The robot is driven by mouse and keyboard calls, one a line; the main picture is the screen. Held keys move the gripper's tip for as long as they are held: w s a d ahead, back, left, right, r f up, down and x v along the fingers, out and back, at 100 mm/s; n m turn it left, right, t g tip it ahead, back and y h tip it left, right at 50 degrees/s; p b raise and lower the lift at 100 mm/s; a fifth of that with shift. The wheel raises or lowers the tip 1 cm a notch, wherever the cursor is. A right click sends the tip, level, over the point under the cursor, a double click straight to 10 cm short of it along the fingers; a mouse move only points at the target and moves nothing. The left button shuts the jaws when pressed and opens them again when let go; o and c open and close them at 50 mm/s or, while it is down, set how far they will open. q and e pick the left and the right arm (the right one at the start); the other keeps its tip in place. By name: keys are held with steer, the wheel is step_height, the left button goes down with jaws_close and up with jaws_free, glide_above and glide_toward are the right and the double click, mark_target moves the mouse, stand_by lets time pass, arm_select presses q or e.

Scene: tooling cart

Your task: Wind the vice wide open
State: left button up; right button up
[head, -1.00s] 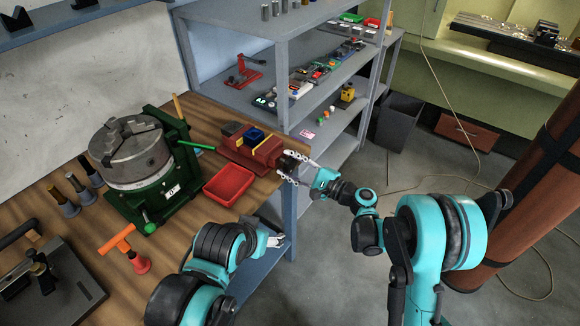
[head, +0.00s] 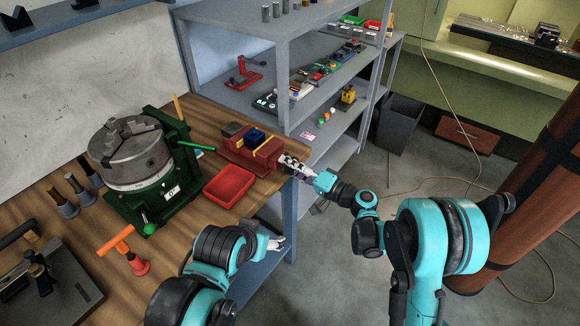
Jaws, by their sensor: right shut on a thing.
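The red vice (head: 266,156) sits at the right end of the wooden bench. A blue block (head: 254,136) and yellow strips show in its middle; I cannot tell whether the block is clamped. My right gripper (head: 287,163) is at the vice's right end, just past the bench edge, shut on the vice's handle, which its fingers mostly hide. My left gripper (head: 278,242) hangs low beside the bench's front edge, away from the vice. Its fingers are too small to tell open from shut.
A red tray (head: 229,186) lies in front of the vice. A green rotary chuck (head: 135,155) stands to the left, its green-tipped lever (head: 197,146) pointing at the vice. An orange-handled tool (head: 138,264) is near the front. Grey shelves (head: 330,149) stand behind.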

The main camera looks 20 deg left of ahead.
steer(key=n, duration=0.6)
steer(key=shift+n, duration=0.3)
steer(key=shift+f, duration=0.1)
stand_by(0.3)
steer(key=o, duration=1.2)
steer(key=shift+d, duration=0.1)
steer(key=shift+v, duration=3.9)
